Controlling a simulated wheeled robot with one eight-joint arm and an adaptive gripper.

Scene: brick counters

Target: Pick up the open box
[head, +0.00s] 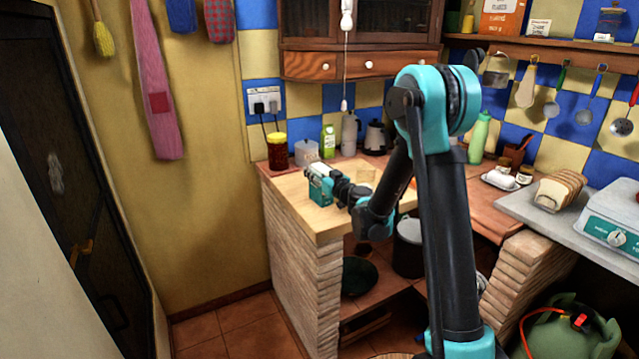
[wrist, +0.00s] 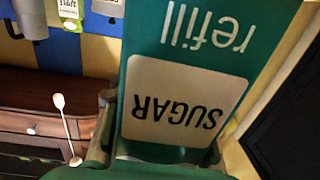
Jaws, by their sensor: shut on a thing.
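A green box (wrist: 185,85) with a pale label reading "SUGAR" and the word "refill" fills the middle of the wrist view, its lettering upside down there. My gripper (wrist: 160,150) is shut on it, with a finger at either side. In the head view the small teal-and-white box (head: 319,186) is at the end of my gripper (head: 333,188), over the wooden counter top at the left. Whether it touches the wood cannot be told. The box's opening is not clearly visible.
The wooden top (head: 315,217) has bare room in front of the box. A red-brown jar (head: 278,152), a white tub (head: 306,152), a green carton (head: 328,141) and a grey bottle (head: 350,134) stand behind. Drawers (head: 360,65) hang above with a pull cord.

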